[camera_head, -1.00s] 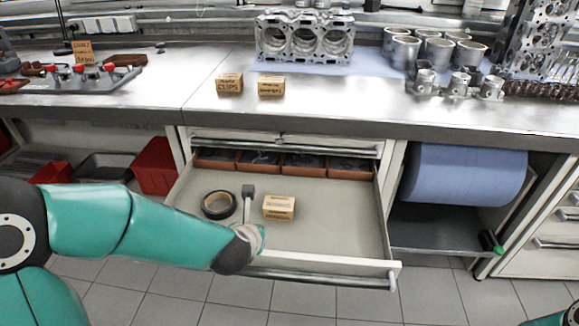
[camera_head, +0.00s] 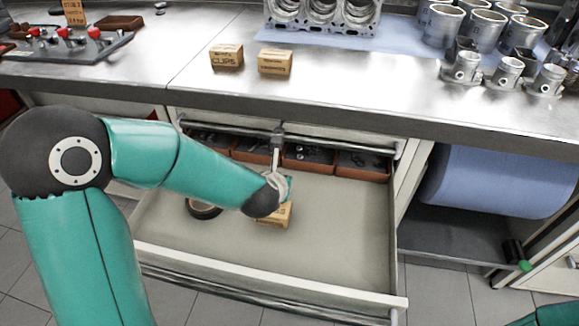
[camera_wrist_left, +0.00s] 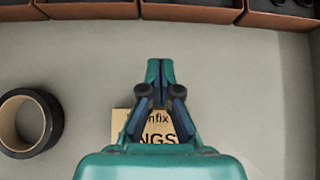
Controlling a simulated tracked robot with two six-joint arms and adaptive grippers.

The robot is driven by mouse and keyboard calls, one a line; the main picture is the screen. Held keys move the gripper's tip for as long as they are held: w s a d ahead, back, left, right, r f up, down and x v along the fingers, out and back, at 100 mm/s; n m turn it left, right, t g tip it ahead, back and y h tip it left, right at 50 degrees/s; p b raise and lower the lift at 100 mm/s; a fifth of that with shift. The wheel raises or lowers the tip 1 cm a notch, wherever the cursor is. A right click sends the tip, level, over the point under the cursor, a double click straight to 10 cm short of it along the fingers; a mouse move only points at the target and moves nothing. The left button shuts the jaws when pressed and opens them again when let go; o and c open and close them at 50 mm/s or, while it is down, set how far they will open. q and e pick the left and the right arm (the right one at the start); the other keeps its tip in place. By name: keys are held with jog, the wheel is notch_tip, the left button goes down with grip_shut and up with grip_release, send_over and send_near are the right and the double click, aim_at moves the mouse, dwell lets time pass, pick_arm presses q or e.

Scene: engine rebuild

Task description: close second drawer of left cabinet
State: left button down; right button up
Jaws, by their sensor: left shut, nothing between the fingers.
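The open drawer (camera_head: 340,225) of the left cabinet is pulled well out below a shut drawer. Its front panel (camera_head: 270,272) is the near edge. My left gripper (camera_head: 277,140) is shut and empty. In the head view it overlaps the shut drawer's handle bar (camera_head: 345,142); contact cannot be told. In the left wrist view the shut fingertips (camera_wrist_left: 158,68) show above the drawer floor, short of the bins at the back. A small cardboard box (camera_head: 275,215) lies in the drawer, partly hidden by my left arm. My right gripper is out of view.
A black tape roll (camera_head: 203,210) lies in the drawer, partly behind my arm. Reddish bins (camera_head: 308,158) line its back. The worktop (camera_head: 340,100) overhangs the cabinet, with two small boxes (camera_head: 226,56) near its edge. A blue roll (camera_head: 490,180) is at right.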

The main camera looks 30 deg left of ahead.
aim_at(291, 167)
pick_arm(q)
jog(key=x, duration=0.6)
jog(key=shift+s, duration=0.15)
jog(key=w, duration=0.1)
jog(key=w+p, duration=0.1)
jog(key=w, duration=0.1)
jog(key=shift+w+a, duration=0.15)
jog(key=shift+a, duration=0.25)
jog(key=shift+w+a+f, duration=0.1)
jog(key=shift+w+f, duration=0.05)
jog(key=shift+w, duration=0.3)
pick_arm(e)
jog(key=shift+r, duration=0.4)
